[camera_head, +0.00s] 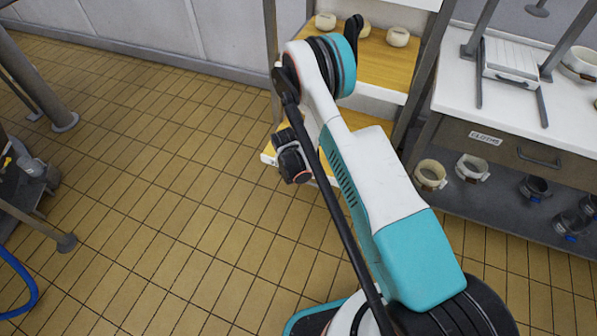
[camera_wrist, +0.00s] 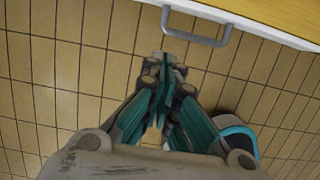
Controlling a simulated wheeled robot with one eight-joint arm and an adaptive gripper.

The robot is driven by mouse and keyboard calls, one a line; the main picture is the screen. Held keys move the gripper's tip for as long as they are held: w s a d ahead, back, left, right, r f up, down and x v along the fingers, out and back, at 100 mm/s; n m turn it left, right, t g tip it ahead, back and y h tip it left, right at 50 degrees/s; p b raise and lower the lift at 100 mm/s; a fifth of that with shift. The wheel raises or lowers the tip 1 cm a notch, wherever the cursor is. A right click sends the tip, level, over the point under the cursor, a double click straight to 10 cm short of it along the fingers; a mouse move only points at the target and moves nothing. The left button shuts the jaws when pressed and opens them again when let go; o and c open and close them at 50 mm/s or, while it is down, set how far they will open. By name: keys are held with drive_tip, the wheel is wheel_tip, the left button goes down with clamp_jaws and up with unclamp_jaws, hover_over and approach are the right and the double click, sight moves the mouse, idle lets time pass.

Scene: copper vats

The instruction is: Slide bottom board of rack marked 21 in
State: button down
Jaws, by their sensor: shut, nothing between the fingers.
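The rack (camera_head: 273,50) stands behind my arm in the head view; no number 21 is legible on it. Its lowest visible board (camera_head: 366,146) has a yellow wooden top and a white edge, and juts out low toward the floor, partly hidden by my arm. In the wrist view a board (camera_wrist: 285,14) with a white front and a grey bar handle (camera_wrist: 196,40) crosses the top right. My gripper (camera_wrist: 172,62) is shut and empty, its tips just below the handle's left part. I cannot tell whether they touch.
A higher shelf (camera_head: 372,62) carries several pale round pieces. On the right stands a white-topped bench (camera_head: 510,100) with a drawer labelled "CLOTHS" and cups on its lower shelf (camera_head: 490,205). Metal legs (camera_head: 62,120) stand at the left. The tiled floor (camera_head: 150,170) between is clear.

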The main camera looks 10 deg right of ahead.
drive_tip(key=w+d+f+b, duration=0.1)
drive_tip(key=f, duration=0.2)
drive_tip(key=w+d+f+b, duration=0.1)
drive_tip(key=w+f+b, duration=0.1)
drive_tip(key=f, duration=0.1)
drive_tip(key=w+d+f+b, duration=0.1)
drive_tip(key=f+b, duration=0.1)
drive_tip(key=f, duration=0.1)
drive_tip(key=shift+w+d+f, duration=0.1)
drive_tip(key=shift+w+f, duration=0.1)
drive_tip(key=shift+f, duration=0.2)
drive_tip(key=shift+w+d+r, duration=0.1)
drive_tip(key=shift+w+d, duration=0.15)
drive_tip(key=shift+w, duration=0.15)
